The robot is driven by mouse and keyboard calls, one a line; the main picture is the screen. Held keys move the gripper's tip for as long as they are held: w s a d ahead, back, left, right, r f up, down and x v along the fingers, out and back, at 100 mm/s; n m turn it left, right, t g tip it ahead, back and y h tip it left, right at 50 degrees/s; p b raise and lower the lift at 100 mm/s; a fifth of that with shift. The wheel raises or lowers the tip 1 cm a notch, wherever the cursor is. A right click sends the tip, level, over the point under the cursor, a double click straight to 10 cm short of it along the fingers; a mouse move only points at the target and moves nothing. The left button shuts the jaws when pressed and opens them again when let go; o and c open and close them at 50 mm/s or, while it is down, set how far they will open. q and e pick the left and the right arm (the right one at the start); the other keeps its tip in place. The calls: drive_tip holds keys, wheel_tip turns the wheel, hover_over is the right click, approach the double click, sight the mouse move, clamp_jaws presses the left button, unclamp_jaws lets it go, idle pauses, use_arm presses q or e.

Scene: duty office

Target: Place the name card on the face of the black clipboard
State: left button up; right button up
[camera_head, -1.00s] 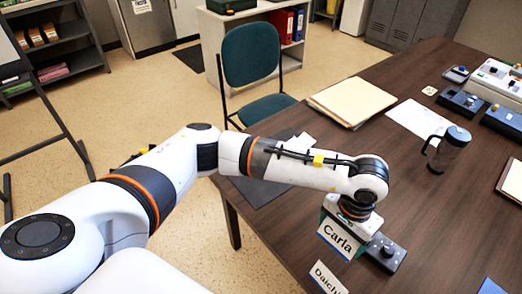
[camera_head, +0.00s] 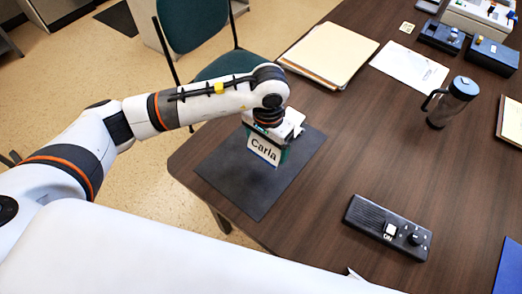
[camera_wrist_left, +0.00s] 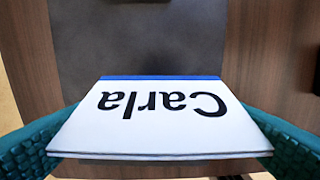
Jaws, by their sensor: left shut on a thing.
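The name card (camera_head: 263,152) is white with "Carla" in black letters and has a blue edge. My left gripper (camera_head: 268,147) is shut on it, with a teal finger at each side of the card (camera_wrist_left: 150,120) in the left wrist view. The black clipboard (camera_head: 232,182) lies flat near the table's left edge, and its dark face (camera_wrist_left: 140,40) shows beyond the card in the wrist view. The card is upright and tilted over the clipboard's face. I cannot tell whether it touches. The gripper hides part of the clipboard's far end. My right gripper is not in view.
A black switch box (camera_head: 388,228) sits right of the clipboard. A green chair (camera_head: 195,25) is beyond the table edge. Wood between clipboard and jug is clear.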

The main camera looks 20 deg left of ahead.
sight(266, 164)
use_arm(q)
wheel_tip(266, 164, down, 2)
drive_tip(key=shift+f+p, duration=0.3)
drive_tip(key=shift+f, duration=1.7)
drive_tip(key=shift+f, duration=0.15)
drive_tip(key=o, duration=0.8)
